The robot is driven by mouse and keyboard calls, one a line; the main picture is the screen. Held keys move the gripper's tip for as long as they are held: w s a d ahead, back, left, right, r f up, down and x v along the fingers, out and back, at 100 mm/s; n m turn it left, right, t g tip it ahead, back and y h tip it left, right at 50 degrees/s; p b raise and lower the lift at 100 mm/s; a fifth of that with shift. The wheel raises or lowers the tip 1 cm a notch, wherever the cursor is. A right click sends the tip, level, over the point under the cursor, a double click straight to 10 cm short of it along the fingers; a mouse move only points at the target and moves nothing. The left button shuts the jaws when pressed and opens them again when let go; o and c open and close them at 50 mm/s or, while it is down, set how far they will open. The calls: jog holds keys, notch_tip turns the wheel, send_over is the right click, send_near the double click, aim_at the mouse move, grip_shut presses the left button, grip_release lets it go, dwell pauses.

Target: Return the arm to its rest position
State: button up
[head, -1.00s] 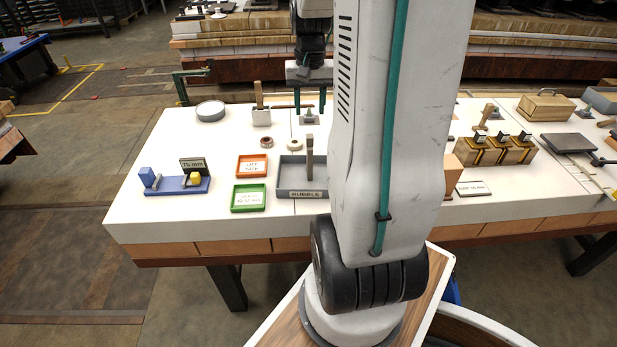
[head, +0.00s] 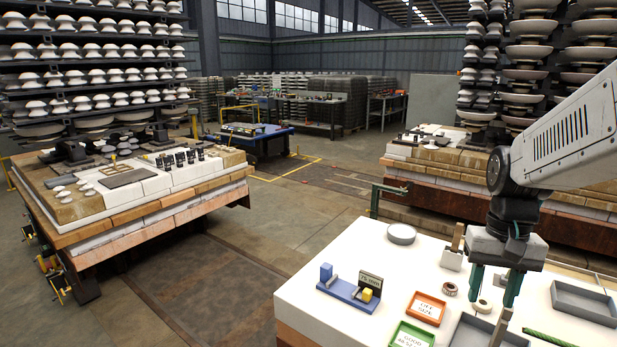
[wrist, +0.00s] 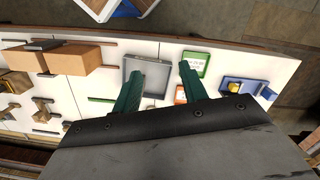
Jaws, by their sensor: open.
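My gripper (head: 493,286) hangs from my arm at the right of the head view, above the white worktable (head: 300,293). Its two green fingers are spread apart with nothing between them. In the wrist view my gripper (wrist: 160,85) also shows open fingers over the table, with a grey tray (wrist: 150,68) and a green tray (wrist: 194,64) beyond the tips. Small rings, one of them a pale ring (head: 482,306), lie on the table near the fingers. I cannot tell how high the fingertips are above the table.
A blue gauge stand (head: 347,292), an orange tray (head: 426,308), a green tray (head: 411,335) and a round grey dish (head: 401,234) stand on the table. A wooden-handled block (head: 453,248) is close left of my gripper. Open floor lies left of the table.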

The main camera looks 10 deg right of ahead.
jog(key=s+a+r+n+t, duration=0.1)
jog(key=s+a+r+n, duration=0.1)
jog(key=a, duration=0.5)
jog(key=s+a+r+n+t, duration=0.1)
jog(key=s+a+r+n, duration=0.2)
jog(key=a, duration=0.4)
jog(key=shift+s+a+n+h, duration=0.35)
jog(key=shift+s+n, duration=0.25)
jog(key=shift+s, duration=0.4)
jog(key=shift+c, duration=0.7)
jog(key=shift+d, duration=0.1)
